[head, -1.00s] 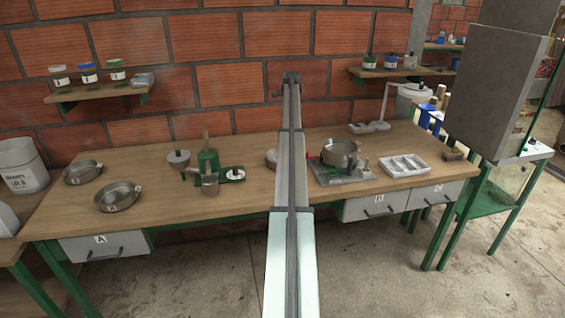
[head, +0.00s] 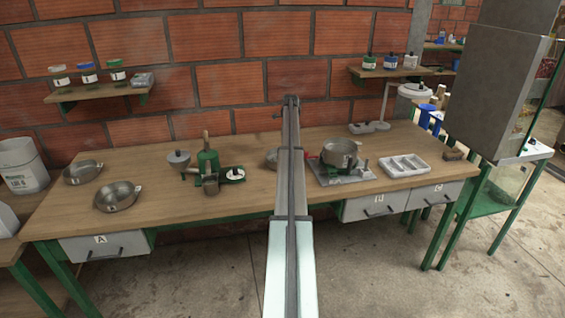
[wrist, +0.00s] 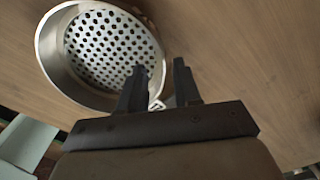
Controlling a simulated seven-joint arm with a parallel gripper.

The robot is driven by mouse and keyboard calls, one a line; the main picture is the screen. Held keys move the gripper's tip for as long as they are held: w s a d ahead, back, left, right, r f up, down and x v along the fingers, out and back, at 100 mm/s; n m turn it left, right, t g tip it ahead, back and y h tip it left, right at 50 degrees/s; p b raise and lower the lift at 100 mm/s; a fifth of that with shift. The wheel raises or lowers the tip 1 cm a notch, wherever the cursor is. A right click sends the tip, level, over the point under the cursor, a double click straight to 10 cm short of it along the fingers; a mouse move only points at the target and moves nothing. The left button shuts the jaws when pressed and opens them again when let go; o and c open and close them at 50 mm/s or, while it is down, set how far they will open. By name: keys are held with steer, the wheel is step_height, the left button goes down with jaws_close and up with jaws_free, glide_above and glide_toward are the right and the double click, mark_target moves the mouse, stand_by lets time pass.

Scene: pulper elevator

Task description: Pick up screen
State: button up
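The screen (wrist: 112,48) is a round metal pan with a perforated white bottom, lying on the wooden table in the wrist view. A small pale tab (wrist: 157,103) sticks out from its rim towards my gripper. My gripper (wrist: 160,72) is open, its two dark fingers apart with nothing clearly held between them. The left finger overlaps the screen's rim in the picture; the right one is just beside it. Contact cannot be told. In the head view a round metal edge (head: 271,158), likely the screen, shows beside my arm, which hides the rest and my fingertips.
The workbench (head: 150,235) holds two metal pans (head: 118,195) at left, a green device (head: 208,160) left of my arm, and a pot on a stand (head: 340,155) and a white tray (head: 404,165) at right. A large grey box (head: 495,105) hangs at far right.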

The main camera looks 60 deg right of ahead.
step_height(320, 180, down, 3)
steer(key=shift+w+f, duration=0.1)
steer(key=shift+f, duration=0.05)
jaws_close()
stand_by(0.4)
